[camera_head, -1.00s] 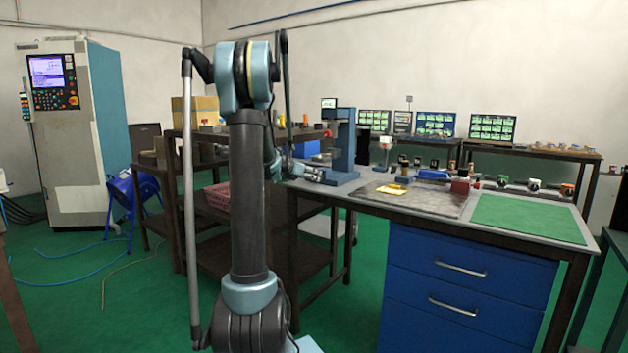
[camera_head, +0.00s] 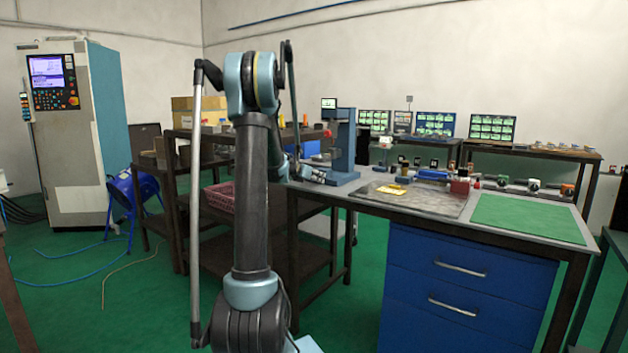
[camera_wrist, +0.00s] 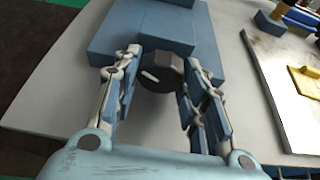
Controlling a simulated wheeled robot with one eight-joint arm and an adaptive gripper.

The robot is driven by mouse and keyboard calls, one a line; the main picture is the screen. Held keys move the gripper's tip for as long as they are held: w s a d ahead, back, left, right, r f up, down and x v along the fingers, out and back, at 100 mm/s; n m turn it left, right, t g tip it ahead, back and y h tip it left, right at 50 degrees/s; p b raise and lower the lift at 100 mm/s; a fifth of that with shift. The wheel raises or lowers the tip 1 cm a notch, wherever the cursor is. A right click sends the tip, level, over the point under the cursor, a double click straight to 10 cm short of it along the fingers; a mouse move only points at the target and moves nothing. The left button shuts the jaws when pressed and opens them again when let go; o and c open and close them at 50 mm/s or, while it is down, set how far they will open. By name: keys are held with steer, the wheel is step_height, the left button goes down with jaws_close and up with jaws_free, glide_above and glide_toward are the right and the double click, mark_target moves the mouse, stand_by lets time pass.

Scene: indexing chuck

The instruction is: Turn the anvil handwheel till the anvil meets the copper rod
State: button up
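The anvil handwheel is a dark round knob (camera_wrist: 162,73) with a white mark on its face, on the near side of a blue block-shaped body in the wrist view (camera_wrist: 166,22). In the head view that body is the blue upright stand (camera_head: 343,145) at the bench's left end. My gripper (camera_wrist: 161,62) has one finger on each side of the knob. The fingers look very close to its rim, but I cannot tell whether they touch it. In the head view my gripper (camera_head: 312,174) is small and partly hidden by my arm. I cannot make out the anvil or the copper rod.
A dark plate (camera_head: 425,203) with a yellow piece (camera_head: 391,189) lies right of the stand. A green mat (camera_head: 528,218) covers the bench's right end. Small devices stand along the back. A dark shelf unit (camera_head: 215,250) stands left of the bench.

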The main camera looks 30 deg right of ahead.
steer(key=shift+m+t+y, duration=0.3)
steer(key=shift+m+t, duration=0.9)
steer(key=shift+m, duration=0.4)
steer(key=o, duration=1)
steer(key=shift+o, duration=0.2)
steer(key=v, duration=1.2)
steer(key=shift+w, duration=0.1)
